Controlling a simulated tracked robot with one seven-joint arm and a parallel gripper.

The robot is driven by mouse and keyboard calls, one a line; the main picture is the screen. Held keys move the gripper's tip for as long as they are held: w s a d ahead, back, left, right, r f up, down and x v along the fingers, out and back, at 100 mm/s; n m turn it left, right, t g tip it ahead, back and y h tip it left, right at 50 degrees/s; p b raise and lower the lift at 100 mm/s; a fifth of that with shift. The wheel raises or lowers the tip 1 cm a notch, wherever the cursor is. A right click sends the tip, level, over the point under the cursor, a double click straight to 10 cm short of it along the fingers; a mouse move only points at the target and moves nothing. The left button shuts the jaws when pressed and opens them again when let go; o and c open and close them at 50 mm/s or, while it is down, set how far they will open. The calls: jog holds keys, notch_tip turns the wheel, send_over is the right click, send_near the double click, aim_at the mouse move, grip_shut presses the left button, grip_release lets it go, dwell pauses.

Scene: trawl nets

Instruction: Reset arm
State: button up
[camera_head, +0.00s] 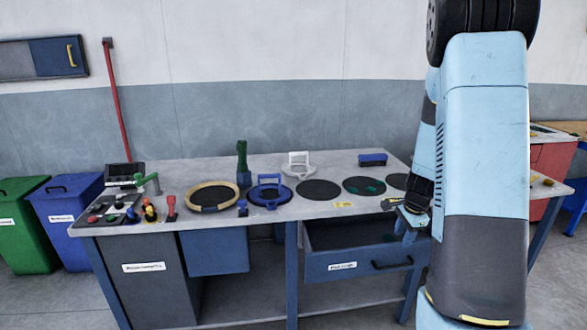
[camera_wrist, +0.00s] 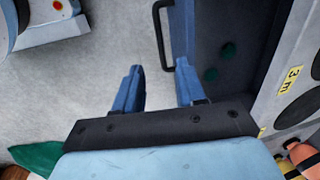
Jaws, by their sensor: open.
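My blue arm (camera_head: 485,150) fills the right side of the head view and partly hides the workbench's right end. My gripper (camera_head: 404,222) is lowered in front of the bench edge, by the right end of a pulled-out drawer (camera_head: 330,268). In the wrist view my gripper (camera_wrist: 158,84) shows two blue fingers spread apart with nothing between them. The drawer's dark interior (camera_wrist: 225,25) lies ahead and right of the fingers, with two green pieces (camera_wrist: 219,62) in it. The drawer handle (camera_wrist: 162,35) is ahead of the gap between the fingers.
The workbench top (camera_head: 330,208) carries several dark discs, a wooden hoop (camera_head: 212,197), a blue-handled tool (camera_head: 269,190), a white-handled tool (camera_head: 298,165) and a blue brush-like block (camera_head: 372,159). Green (camera_head: 25,222) and blue (camera_head: 68,220) bins stand left. Grey floor (camera_wrist: 80,75) is open before the drawer.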

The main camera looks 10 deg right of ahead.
jog(key=s+a+r+n+t, duration=0.1)
jog(key=s+a+r+n, duration=0.3)
jog(key=a+r, duration=0.45)
jog(key=s+a+r+n+t, duration=0.1)
jog(key=s+a+r+n, duration=0.4)
jog(key=r, duration=0.6)
jog(key=s+a+r+n, duration=0.3)
jog(key=s+r+n, duration=0.1)
jog(key=s, duration=0.4)
jog(key=s+a+r+n+t, duration=0.1)
jog(key=s+a+r+n, duration=0.2)
jog(key=s, duration=0.5)
jog(key=shift+r+n, duration=0.55)
jog(key=shift+n, duration=0.05)
